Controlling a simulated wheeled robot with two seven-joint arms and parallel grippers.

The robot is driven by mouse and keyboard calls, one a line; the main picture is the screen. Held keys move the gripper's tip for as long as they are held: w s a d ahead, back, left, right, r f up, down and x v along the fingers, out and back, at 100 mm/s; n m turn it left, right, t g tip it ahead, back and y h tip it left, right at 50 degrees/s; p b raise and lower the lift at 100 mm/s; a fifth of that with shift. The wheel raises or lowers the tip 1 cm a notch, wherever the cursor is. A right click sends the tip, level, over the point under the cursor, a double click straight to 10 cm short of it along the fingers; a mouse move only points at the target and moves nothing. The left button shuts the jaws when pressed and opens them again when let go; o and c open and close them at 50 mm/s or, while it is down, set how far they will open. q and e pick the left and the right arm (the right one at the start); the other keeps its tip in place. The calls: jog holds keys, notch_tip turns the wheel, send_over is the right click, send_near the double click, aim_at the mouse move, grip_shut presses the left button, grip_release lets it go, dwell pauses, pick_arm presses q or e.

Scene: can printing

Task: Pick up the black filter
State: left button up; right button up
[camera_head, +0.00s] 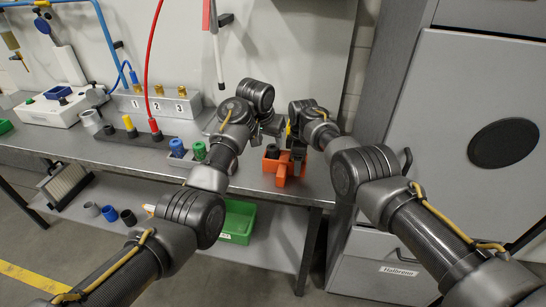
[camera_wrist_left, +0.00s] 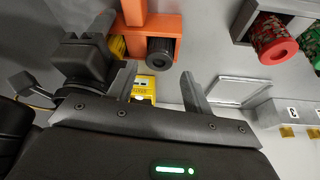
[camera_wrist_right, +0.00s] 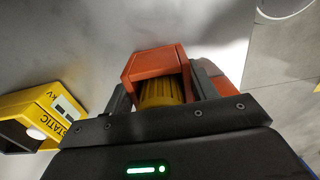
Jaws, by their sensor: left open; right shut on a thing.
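The black filter (camera_head: 272,151) is a short dark cylinder in the orange holder (camera_head: 283,168) near the bench's front edge. The filter also shows in the left wrist view (camera_wrist_left: 160,55), with its ringed end at the holder's opening. My left gripper (camera_head: 277,128) is open and empty above the filter; its fingers (camera_wrist_left: 158,80) are apart from it. My right gripper (camera_head: 297,150) is shut on the orange holder at its yellow part (camera_wrist_right: 161,93). The lower part of the filter is hidden by the holder.
A grey holder with blue (camera_head: 177,148) and green (camera_head: 199,151) cylinders stands left of the orange holder. A yellow STATIC device (camera_wrist_left: 145,88) is close by. A metal block with numbered fittings (camera_head: 158,106) stands farther back. A grey cabinet (camera_head: 465,110) bounds the right side.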

aim_at(272, 149)
pick_arm(q)
jog(key=shift+x, duration=2.65)
jog(key=c, duration=1)
pick_arm(e)
jog(key=o, duration=1.3)
pick_arm(q)
notch_tip(272, 149, up, 10)
pick_arm(e)
notch_tip(272, 149, up, 12)
jog(key=shift+f, duration=0.1)
